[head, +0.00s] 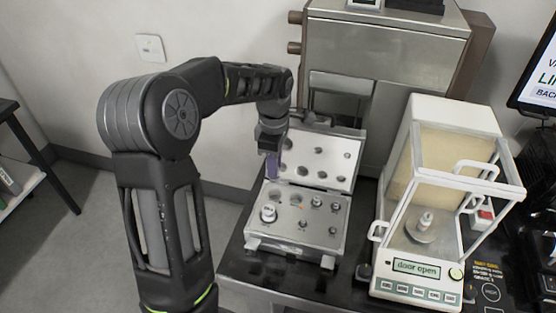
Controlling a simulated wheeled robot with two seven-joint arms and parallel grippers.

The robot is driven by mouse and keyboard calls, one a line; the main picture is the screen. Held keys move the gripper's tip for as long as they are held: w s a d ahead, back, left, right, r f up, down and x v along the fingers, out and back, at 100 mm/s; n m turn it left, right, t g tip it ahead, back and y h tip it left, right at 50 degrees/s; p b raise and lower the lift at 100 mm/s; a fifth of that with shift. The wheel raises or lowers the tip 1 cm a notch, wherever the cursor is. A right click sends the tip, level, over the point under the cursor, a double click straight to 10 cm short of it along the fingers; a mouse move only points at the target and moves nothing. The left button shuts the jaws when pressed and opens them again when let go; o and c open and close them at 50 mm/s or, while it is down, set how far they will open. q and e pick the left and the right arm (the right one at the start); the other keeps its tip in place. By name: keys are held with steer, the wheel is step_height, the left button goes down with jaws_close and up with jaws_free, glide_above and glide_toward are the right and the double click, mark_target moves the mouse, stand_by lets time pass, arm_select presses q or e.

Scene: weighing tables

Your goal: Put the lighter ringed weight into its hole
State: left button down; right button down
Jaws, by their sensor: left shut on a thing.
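The open weight case (262,240) stands on the dark table, with several metal weights in its holes. A larger weight with a pale band (268,213) sits at its front left, and some holes at the back left look empty. Another small pale-banded weight (426,219) stands on the pan of the balance (416,289). I cannot tell which one is lighter. My left gripper (271,168) points down over the back left of the case, near the lid (345,133). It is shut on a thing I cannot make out. My right gripper is not in view.
The balance display reads "door open", and its glass-walled chamber stands right of the case. A large metal cabinet (390,55) is behind. A monitor (540,75) stands at the far right. A narrow strip of table is bare between case and balance.

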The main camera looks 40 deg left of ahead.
arm_select(q)
steer(key=shift+w+f, duration=0.1)
steer(key=shift+f+b, duration=1.85)
steer(key=shift+f, duration=0.65)
steer(key=shift+f, duration=0.25)
steer(key=shift+f+b, duration=1)
steer(key=shift+f, duration=0.1)
steer(key=shift+f, duration=0.15)
steer(key=c, duration=1.2)
jaws_free()
steer(key=shift+o, duration=0.2)
